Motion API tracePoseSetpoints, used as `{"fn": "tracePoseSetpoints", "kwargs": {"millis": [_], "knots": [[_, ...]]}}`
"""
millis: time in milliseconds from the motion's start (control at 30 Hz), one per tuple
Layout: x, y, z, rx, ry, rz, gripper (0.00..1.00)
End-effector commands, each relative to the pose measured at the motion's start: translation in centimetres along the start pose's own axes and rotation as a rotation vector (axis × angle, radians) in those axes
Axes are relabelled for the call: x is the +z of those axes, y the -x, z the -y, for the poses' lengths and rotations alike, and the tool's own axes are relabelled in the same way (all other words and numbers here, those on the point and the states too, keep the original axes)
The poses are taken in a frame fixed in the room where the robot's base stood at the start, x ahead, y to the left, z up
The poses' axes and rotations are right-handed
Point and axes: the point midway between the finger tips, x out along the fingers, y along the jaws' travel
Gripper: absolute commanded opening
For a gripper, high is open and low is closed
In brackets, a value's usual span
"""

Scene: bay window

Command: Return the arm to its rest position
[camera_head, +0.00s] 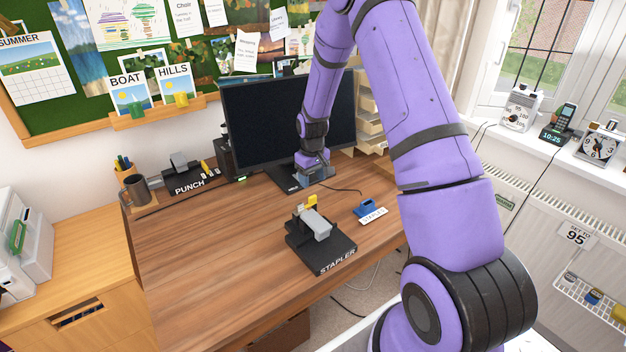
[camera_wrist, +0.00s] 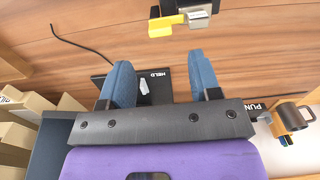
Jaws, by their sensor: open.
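My purple arm reaches over the desk from the upper right. My gripper (camera_head: 314,174) is low over the desk in front of the monitor, its blue fingers apart. The wrist view shows the gripper (camera_wrist: 160,72) open, with a black plate marked HELD (camera_wrist: 154,80) and a small pale item (camera_wrist: 145,89) on it beyond the fingers. Nothing is clearly held; whether the fingers touch the plate cannot be told.
The stapler (camera_head: 316,224) on its black base stands front of centre, with a blue staples box (camera_head: 366,206) to its right. The monitor (camera_head: 270,120) is close behind the gripper. A hole punch (camera_head: 184,164) and mug (camera_head: 137,189) stand left. The desk's left front (camera_head: 200,270) is clear.

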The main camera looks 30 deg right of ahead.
Motion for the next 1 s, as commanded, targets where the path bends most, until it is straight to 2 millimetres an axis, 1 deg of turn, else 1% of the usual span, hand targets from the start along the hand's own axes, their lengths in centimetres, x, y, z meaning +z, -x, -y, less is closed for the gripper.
{"fn": "tracePoseSetpoints", "kwargs": {"millis": [333, 367, 467, 567, 600, 667, 700, 767, 800, 1000], "knots": [[0.0, 0.1, 0.0, 0.001, 0.0, -0.001, 0.57], [0.0, 0.4, 0.1, 0.001, 0.0, -0.003, 0.57], [0.1, 2.0, 0.5, 0.006, -0.001, -0.014, 0.57], [0.4, 5.2, 1.2, 0.014, -0.002, -0.037, 0.57], [0.7, 6.7, 1.6, 0.018, -0.004, -0.046, 0.57], [1.2, 9.1, 2.2, 0.023, -0.008, -0.063, 0.57], [1.6, 10.6, 2.6, 0.026, -0.01, -0.074, 0.57], [2.3, 12.8, 3.3, 0.031, -0.011, -0.089, 0.57], [2.8, 14.3, 3.7, 0.034, -0.014, -0.1, 0.57], [5.9, 20.8, 6.0, 0.044, -0.024, -0.153, 0.57]]}}
